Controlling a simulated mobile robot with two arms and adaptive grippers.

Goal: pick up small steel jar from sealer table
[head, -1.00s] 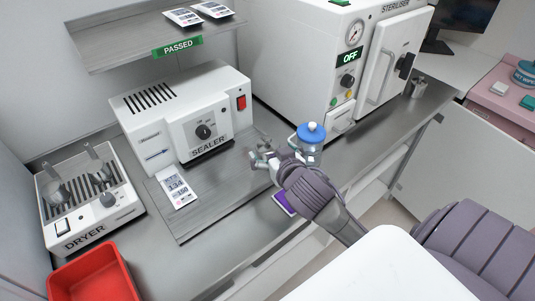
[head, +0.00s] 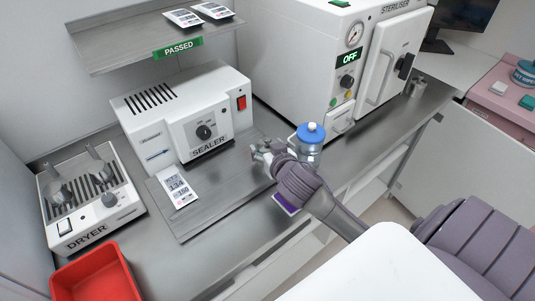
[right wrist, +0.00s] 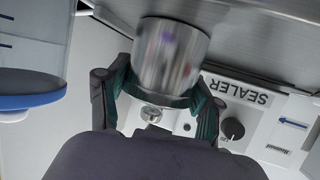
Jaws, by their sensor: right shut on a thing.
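The small steel jar (right wrist: 172,55) is a shiny cylinder between the two fingers of my right gripper (right wrist: 155,100) in the right wrist view. The green finger pads press on it from both sides. In the head view the right gripper (head: 262,153) is over the right part of the grey sealer table (head: 215,192), in front of the sealer (head: 188,115). There the hand mostly hides the jar, and I cannot tell whether it touches the table. My left gripper is not in view.
A blue-lidded container (head: 311,134) stands close to the right of the gripper. A printed pouch (head: 179,187) lies on the sealer table's left. The dryer (head: 92,200) and a red tray (head: 98,278) are at left, the steriliser (head: 335,60) behind. A shelf (head: 130,40) hangs above.

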